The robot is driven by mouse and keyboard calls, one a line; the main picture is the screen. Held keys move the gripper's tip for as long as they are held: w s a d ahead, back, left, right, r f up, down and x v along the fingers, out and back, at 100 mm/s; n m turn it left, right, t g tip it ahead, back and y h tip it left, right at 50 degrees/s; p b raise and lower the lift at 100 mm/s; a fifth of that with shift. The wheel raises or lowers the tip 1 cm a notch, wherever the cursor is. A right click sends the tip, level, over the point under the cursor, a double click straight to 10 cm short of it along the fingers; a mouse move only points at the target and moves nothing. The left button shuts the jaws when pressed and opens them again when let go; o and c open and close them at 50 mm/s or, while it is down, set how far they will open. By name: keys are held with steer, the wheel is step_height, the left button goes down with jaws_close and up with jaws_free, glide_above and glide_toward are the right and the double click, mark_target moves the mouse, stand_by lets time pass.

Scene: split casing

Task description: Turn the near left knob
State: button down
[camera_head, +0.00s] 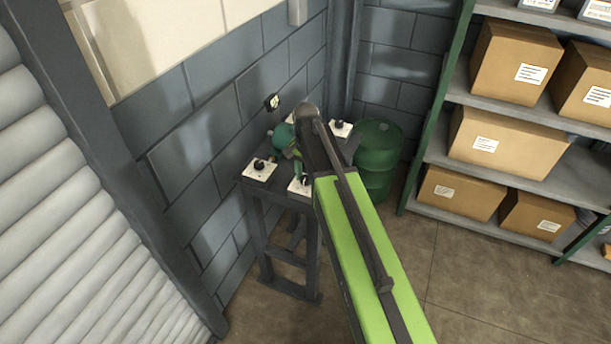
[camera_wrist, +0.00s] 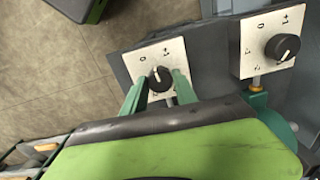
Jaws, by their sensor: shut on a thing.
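My gripper (camera_wrist: 161,77) is shut on a black knob (camera_wrist: 158,84) with a white pointer line, one finger on each side of it in the wrist view. The knob sits on a white square plate (camera_wrist: 145,52) with printed marks. In the head view this is the plate (camera_head: 296,187) at the front edge of the dark stand, and my arm partly hides it. A second black knob (camera_wrist: 283,47) on its own white plate is at the right in the wrist view, apart from my gripper. I cannot tell for sure which of them is the near left knob.
The stand (camera_head: 286,254) is by the block wall. Another knob plate (camera_head: 260,170) is on its left and one (camera_head: 341,128) at the back right. A green barrel (camera_head: 378,150) stands close behind. Shelves with boxes (camera_head: 505,137) are at the right; floor between is clear.

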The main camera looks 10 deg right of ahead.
mark_target(306, 177)
steer(key=m, duration=0.7)
stand_by(0.6)
steer(key=c, duration=1)
jaws_free()
steer(key=shift+o, duration=0.2)
step_height(306, 177, up, 17)
steer(key=p, duration=1.7)
steer(key=shift+r, duration=0.15)
